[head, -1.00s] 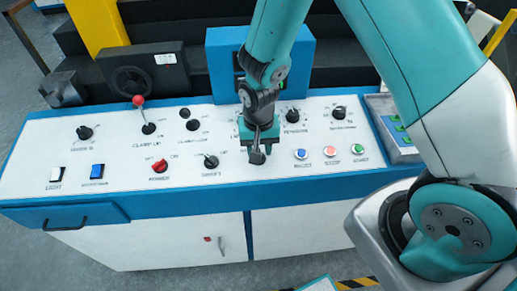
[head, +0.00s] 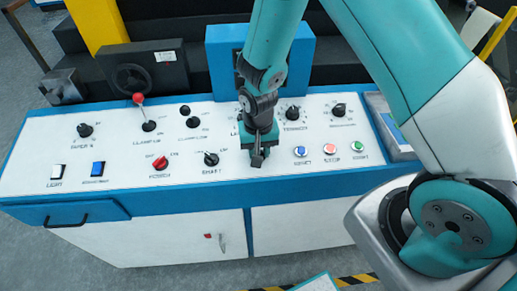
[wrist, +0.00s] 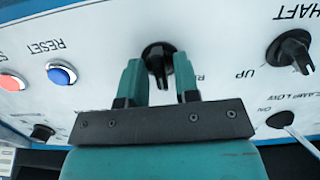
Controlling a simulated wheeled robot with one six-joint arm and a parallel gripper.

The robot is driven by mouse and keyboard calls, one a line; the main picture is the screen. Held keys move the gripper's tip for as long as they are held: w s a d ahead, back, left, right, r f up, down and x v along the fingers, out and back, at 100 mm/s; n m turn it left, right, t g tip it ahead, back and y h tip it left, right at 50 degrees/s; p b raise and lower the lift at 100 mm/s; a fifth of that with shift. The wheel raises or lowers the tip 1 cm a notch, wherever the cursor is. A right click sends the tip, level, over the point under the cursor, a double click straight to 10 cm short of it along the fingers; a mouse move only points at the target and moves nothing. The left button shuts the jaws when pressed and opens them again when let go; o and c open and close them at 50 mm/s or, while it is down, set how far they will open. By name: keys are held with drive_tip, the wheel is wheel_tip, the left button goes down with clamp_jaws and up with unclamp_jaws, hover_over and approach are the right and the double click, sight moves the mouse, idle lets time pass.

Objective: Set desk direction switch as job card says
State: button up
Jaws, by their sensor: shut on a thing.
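My gripper (head: 258,150) points down at the white sloping desk panel (head: 120,150). It is shut on a black rotary knob (wrist: 158,58), which shows between the two teal fingers in the wrist view. In the head view the knob (head: 257,160) shows just below the fingers, between the SHAFT knob and the RESET button. The fingers and palm hide most of its label; only part of a letter marking shows beside it in the wrist view. I cannot read its setting. No readable job card is in view.
The SHAFT knob (head: 211,159) and a red POWER knob (head: 160,163) are to the left. Blue RESET (head: 300,151), red STOP (head: 330,148) and green START (head: 360,146) buttons are to the right. A red-tipped clamp lever (head: 144,112) stands up farther left.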

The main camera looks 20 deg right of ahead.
drive_tip(key=n+b, duration=0.1)
drive_tip(key=n, duration=0.3)
drive_tip(key=shift+h, duration=0.4)
drive_tip(key=shift+a+n+h, duration=0.1)
drive_tip(key=shift+n+h, duration=0.3)
drive_tip(key=shift+n, duration=1.8)
drive_tip(key=o, duration=0.6)
drive_tip(key=r+b, duration=0.1)
drive_tip(key=r, duration=0.4)
drive_tip(key=a+r+b, duration=0.1)
drive_tip(key=r, duration=0.5)
drive_tip(key=a+r+b, duration=0.1)
drive_tip(key=r, duration=0.5)
drive_tip(key=shift+s+a+r, duration=0.1)
drive_tip(key=shift+a+r, duration=0.05)
drive_tip(key=shift+r, duration=0.05)
drive_tip(key=s+r+y, duration=0.2)
drive_tip(key=s, duration=0.4)
drive_tip(key=s+a+r+n+y, duration=0.1)
drive_tip(key=s+r+y, duration=0.1)
drive_tip(key=s, duration=0.4)
drive_tip(key=s+a+r+y, duration=0.1)
drive_tip(key=s+r, duration=0.2)
drive_tip(key=s, duration=0.3)
drive_tip(key=shift+s+a+r+n+y, duration=0.1)
drive_tip(key=shift+s+r+n+y, duration=0.25)
drive_tip(key=shift+n+y, duration=0.05)
